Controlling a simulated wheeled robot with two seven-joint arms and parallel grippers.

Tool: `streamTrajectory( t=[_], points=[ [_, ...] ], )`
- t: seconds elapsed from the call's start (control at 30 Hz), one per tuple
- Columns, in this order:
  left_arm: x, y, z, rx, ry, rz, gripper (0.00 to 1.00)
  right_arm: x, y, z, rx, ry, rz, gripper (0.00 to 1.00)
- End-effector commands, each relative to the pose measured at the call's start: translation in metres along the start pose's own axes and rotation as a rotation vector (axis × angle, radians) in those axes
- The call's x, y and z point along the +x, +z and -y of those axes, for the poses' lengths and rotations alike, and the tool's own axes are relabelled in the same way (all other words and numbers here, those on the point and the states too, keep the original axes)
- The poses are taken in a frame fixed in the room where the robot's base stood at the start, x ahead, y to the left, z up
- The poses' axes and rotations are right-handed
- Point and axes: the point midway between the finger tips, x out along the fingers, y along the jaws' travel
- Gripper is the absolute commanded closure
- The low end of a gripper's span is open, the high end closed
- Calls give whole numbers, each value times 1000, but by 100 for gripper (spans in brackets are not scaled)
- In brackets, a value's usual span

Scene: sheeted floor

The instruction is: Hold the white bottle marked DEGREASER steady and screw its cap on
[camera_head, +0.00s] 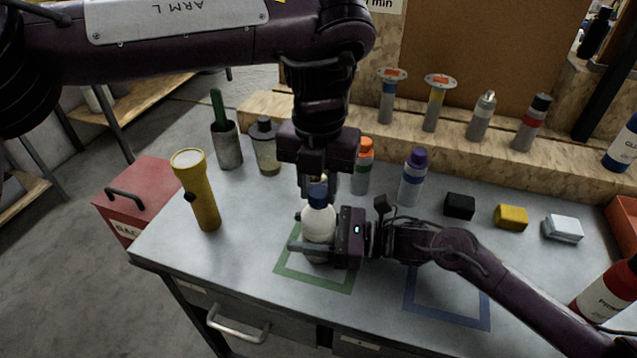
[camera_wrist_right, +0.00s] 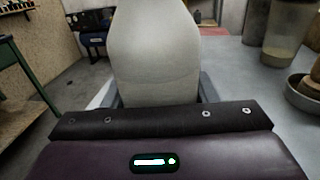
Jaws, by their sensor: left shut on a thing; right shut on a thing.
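The white bottle (camera_head: 318,222) stands upright within the green outlined square (camera_head: 345,283) on the bench; its lettering is not visible. My right gripper (camera_head: 322,250) is shut around its body from the right side. In the right wrist view, the pale bottle body (camera_wrist_right: 154,50) rises between the fingers. A blue cap (camera_head: 318,199) is at the top of the bottle, and my left gripper (camera_head: 318,183), pointing down from above, is shut on it. The fingers partly hide the cap and neck, so I cannot tell how far it is seated.
A yellow flashlight (camera_head: 199,192) stands to the left. An orange-capped bottle (camera_head: 363,172) and a purple-capped bottle (camera_head: 412,180) stand behind. Black (camera_head: 459,206), yellow (camera_head: 511,217) and white (camera_head: 563,229) blocks lie right. A blue outlined square (camera_head: 450,318) lies front right.

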Motion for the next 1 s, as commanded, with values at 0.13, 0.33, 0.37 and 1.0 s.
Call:
streamTrajectory(
  t=[0.13,0.33,0.37,1.0],
  points=[
    [0,0,-1,293,1,0,98,0,-1,0,1,0,-1,100],
    [0,0,-1,381,1,0,98,0,-1,0,1,0,-1,100],
    [0,0,-1,380,1,0,69,0,-1,0,1,0,-1,100],
    [-19,1,0,379,4,5,45,0,-1,0,2,0,-2,100]
  ],
)
